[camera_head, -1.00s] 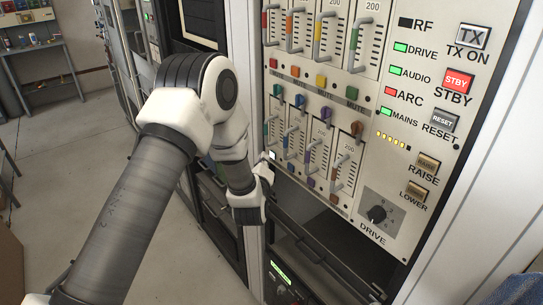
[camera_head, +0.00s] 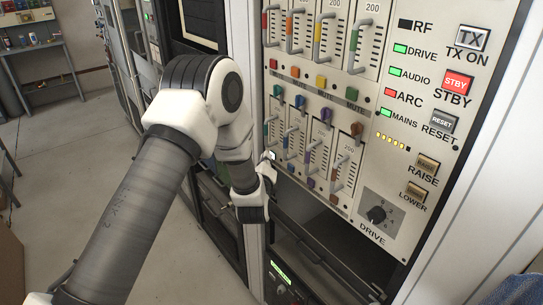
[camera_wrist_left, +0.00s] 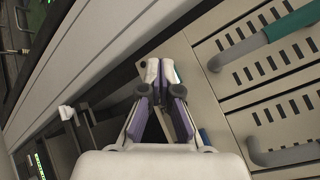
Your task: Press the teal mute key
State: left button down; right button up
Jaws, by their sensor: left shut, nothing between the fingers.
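The mute keys sit in coloured rows on the rack's fader panel (camera_head: 390,170). I cannot make out the teal key itself; the spot below that fader is covered by my left gripper (camera_head: 271,156). My left gripper is shut and empty, its fingertips (camera_wrist_left: 161,70) at the panel's lower left edge. I cannot tell whether they touch. A blue key (camera_wrist_left: 205,136) shows beside the fingers. My right gripper is out of view.
Purple (camera_head: 310,183) and orange (camera_head: 336,187) keys lie to the right in the lower row. The drive knob (camera_head: 377,213) and lit buttons are further right. An open dark rack bay (camera_head: 320,235) lies below the panel. Clear floor (camera_head: 75,155) is at the left.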

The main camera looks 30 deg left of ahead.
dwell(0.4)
pick_arm(q)
jog(key=shift+s+a+p, duration=0.2)
jog(key=shift+s+p, duration=0.1)
jog(key=shift+s, duration=0.15)
jog(key=s+a+p, duration=0.2)
jog(key=s, duration=0.3)
jog(key=shift+s+a, duration=0.15)
jog(key=shift+s, duration=0.15)
